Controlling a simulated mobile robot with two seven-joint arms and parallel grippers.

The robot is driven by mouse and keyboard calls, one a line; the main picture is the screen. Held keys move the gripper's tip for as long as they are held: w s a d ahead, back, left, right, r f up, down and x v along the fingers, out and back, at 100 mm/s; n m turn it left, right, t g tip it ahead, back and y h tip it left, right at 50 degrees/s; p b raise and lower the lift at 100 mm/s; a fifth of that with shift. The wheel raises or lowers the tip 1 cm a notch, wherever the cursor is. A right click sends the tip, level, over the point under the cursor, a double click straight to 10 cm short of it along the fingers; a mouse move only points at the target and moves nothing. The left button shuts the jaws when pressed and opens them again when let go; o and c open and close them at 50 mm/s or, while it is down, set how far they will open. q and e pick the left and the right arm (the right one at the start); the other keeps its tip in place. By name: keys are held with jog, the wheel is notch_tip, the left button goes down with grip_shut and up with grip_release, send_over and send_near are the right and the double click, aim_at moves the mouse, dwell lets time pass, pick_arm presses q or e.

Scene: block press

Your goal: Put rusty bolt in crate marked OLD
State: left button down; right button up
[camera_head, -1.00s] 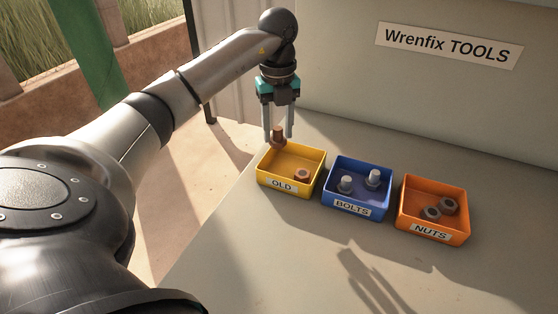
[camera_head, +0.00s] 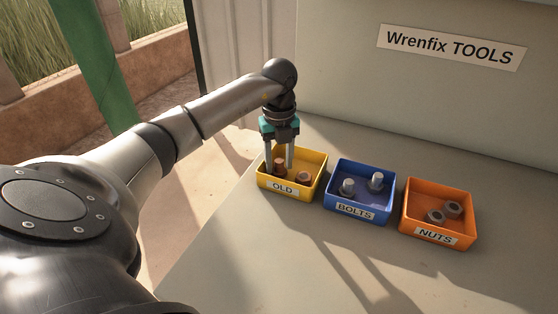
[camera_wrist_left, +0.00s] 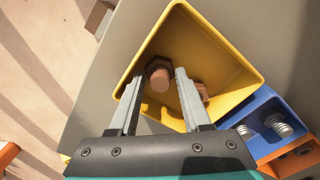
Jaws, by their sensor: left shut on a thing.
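The rusty bolt (camera_head: 280,166) is brown and upright, inside the walls of the yellow crate marked OLD (camera_head: 283,188). It also shows in the left wrist view (camera_wrist_left: 159,74), between the fingertips. My left gripper (camera_head: 279,168) points down into this crate, shut on the bolt. I cannot tell whether the bolt touches the crate floor. A rusty nut (camera_head: 303,177) lies in the same crate, to the right of the bolt; in the left wrist view a finger partly hides it (camera_wrist_left: 203,91). My right gripper is not in view.
A blue crate marked BOLTS (camera_head: 354,210) with two grey bolts stands to the right. Beyond it is an orange crate marked NUTS (camera_head: 437,236) with two dark nuts. A back panel (camera_head: 340,85) rises behind. The bench (camera_head: 280,255) in front is clear.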

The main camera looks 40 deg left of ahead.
aim_at(279, 161)
pick_arm(q)
jog(key=c, duration=0.6)
grip_release()
jog(key=shift+f, duration=0.1)
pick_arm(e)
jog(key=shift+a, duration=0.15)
pick_arm(q)
jog(key=shift+r, duration=0.35)
notch_tip(279, 161, up, 12)
jog(key=p, duration=0.2)
jog(key=shift+f+p, duration=0.2)
jog(key=shift+p, duration=0.1)
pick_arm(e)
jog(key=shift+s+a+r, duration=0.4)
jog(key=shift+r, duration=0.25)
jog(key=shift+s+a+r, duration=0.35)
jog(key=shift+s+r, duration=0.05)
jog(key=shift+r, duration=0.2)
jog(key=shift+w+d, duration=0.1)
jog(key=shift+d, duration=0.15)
